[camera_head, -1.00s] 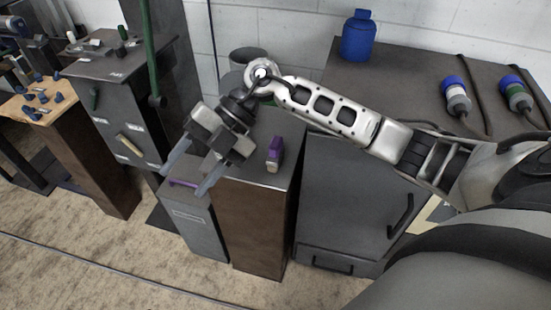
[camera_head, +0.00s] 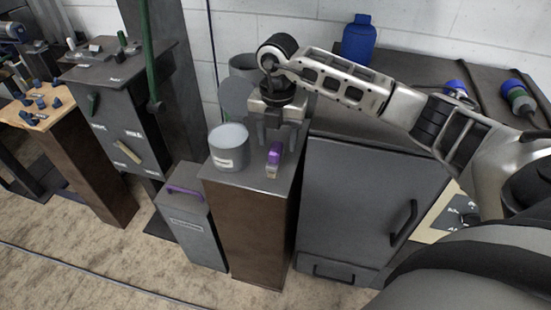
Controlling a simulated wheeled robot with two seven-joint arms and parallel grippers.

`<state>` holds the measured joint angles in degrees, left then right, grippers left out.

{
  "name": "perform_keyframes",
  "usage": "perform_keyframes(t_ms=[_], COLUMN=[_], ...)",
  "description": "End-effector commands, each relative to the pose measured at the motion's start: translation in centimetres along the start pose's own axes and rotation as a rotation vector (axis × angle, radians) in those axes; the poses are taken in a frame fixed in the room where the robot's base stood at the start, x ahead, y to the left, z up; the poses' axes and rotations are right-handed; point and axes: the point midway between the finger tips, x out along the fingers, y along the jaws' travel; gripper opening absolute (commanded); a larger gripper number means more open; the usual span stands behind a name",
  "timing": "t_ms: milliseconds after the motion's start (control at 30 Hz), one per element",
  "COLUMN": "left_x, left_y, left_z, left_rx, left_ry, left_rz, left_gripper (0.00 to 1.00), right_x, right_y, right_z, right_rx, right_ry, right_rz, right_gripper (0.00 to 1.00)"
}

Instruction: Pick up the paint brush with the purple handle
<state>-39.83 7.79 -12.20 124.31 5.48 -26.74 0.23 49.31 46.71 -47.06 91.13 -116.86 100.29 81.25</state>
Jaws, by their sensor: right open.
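The paint brush with the purple handle (camera_head: 274,155) is on top of the narrow brown pedestal (camera_head: 247,228), near its right side. Its purple part is at the upper end and a pale part is below. My right gripper (camera_head: 275,136) is open and points down at the brush, with its fingers around or just behind the purple part. I cannot tell whether they touch it. My left gripper is not in view.
A grey pot (camera_head: 229,148) stands on the pedestal, left of the brush. A grey bin with a purple handle (camera_head: 189,226) is lower left. A dark cabinet (camera_head: 352,205) stands right, with a blue bottle (camera_head: 358,40) on top. Another dark cabinet (camera_head: 121,117) stands left.

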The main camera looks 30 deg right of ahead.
Motion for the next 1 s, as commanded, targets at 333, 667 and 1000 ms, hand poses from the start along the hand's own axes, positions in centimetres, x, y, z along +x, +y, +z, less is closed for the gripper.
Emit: perform_keyframes(t_ms=[333,667,1000], left_x=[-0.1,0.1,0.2], left_y=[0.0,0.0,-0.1], left_z=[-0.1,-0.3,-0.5], left_rx=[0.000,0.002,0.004], left_ry=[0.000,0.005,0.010], left_rz=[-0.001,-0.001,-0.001], left_gripper=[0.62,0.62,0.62], right_x=[3.6,5.7,5.7], right_y=[0.7,0.7,0.7], right_z=[0.7,0.8,0.8], right_rx=[-0.001,-0.002,-0.002], right_ry=[0.004,0.001,0.001], right_rz=[-0.002,0.001,0.001], right_gripper=[0.53,0.53,0.03])
